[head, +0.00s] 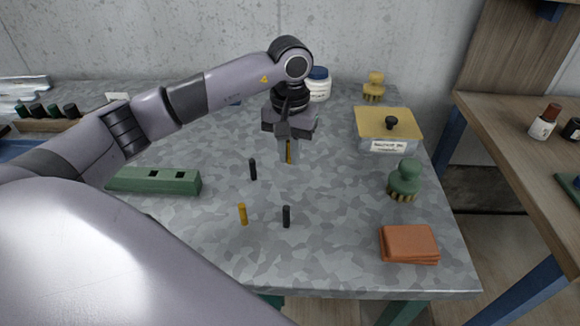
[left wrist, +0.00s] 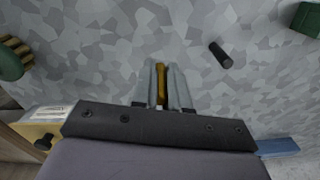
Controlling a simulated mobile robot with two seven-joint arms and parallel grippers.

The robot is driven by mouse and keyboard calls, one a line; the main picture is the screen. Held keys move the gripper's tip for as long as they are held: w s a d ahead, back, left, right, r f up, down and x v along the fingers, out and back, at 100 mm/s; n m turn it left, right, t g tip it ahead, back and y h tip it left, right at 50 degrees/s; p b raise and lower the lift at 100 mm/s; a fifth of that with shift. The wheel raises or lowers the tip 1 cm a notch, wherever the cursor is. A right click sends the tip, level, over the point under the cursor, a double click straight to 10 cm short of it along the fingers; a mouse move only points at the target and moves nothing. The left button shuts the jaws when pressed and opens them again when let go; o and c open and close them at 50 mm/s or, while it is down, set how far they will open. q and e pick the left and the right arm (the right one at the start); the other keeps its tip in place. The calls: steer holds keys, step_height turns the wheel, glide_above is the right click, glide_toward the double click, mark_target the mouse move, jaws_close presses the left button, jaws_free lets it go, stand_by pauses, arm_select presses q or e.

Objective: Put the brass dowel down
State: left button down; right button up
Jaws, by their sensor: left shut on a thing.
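My left gripper (head: 289,158) points down over the middle of the grey mottled table and is shut on a brass dowel (head: 289,149). In the left wrist view the dowel (left wrist: 161,84) sits between the two fingers (left wrist: 162,72). I cannot tell whether its lower end touches the table. A second brass-coloured dowel (head: 242,213) stands nearer the front, apart from the gripper. A black dowel (head: 252,169) stands left of the gripper, and another black dowel (head: 286,216) stands in front of it. My right gripper is not in view.
A green block with holes (head: 153,181) lies at the left. At the right are a yellow-lidded box (head: 388,123), a green brush (head: 404,180) and a folded orange cloth (head: 409,244). A white jar (head: 319,85) stands behind. The table (head: 340,200) right of the dowels is clear.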

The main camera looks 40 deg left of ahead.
mark_target(290, 181)
arm_select(q)
step_height(290, 181, down, 5)
steer(key=shift+f, duration=0.1)
stand_by(0.3)
steer(key=shift+f, duration=0.15)
steer(key=c, duration=1.1)
jaws_free()
steer(key=shift+c, duration=0.2)
steer(key=shift+r, duration=0.2)
